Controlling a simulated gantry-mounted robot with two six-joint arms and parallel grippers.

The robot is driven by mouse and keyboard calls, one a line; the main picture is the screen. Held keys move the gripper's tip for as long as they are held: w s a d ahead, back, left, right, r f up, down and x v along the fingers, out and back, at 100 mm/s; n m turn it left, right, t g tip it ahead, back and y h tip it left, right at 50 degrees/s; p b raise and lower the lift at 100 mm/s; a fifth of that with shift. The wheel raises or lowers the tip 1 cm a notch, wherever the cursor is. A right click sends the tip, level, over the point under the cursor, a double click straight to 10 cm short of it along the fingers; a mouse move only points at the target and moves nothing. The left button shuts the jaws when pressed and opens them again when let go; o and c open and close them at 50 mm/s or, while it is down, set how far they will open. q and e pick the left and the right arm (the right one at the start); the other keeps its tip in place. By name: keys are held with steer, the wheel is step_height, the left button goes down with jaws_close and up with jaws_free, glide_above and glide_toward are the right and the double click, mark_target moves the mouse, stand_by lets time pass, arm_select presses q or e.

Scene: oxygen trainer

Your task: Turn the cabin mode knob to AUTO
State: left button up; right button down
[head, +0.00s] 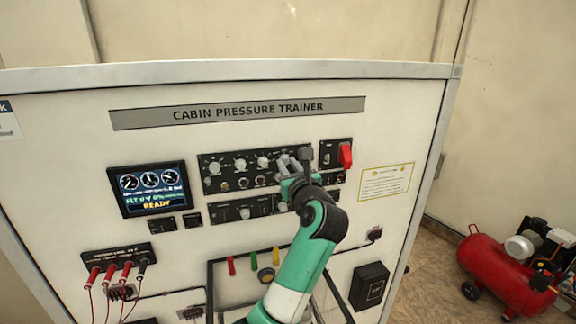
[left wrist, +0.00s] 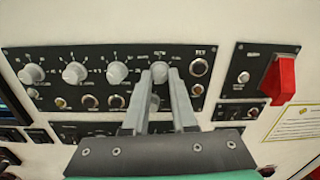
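A black panel (left wrist: 60,99) on the white trainer wall carries a row of pale round knobs and smaller controls. Its labels are too blurred to read, so I cannot tell for certain which knob is the cabin mode knob. My left gripper (left wrist: 159,77) reaches up to the rightmost pale knob (left wrist: 159,68) of the top row. Its fingers are apart, one on each side of that knob; whether they press on it is unclear. In the head view my left gripper (head: 293,163) covers this knob. My right gripper is out of view.
A red guarded switch (head: 345,155) is on a small panel right of the gripper. A lit display (head: 150,188) reading READY is at left. Red plugs with cables (head: 110,270) are below it. A red compressor (head: 505,275) stands on the floor at right.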

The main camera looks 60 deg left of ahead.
arm_select(q)
jaws_close()
steer(key=n+b, duration=0.3)
steer(key=n, duration=0.1)
steer(key=shift+f, duration=0.15)
steer(key=n+b, duration=0.3)
steer(key=n, duration=0.2)
steer(key=shift+n, duration=0.4)
steer(key=n+b, duration=0.2)
steer(key=n, duration=0.3)
steer(key=shift+n, duration=0.3)
steer(key=n, duration=0.2)
steer(key=n+b, duration=0.1)
steer(key=n, duration=0.2)
steer(key=shift+w+r+g+y, duration=0.1)
steer(key=shift+r+g+y, duration=0.1)
steer(key=shift+g+y, duration=0.1)
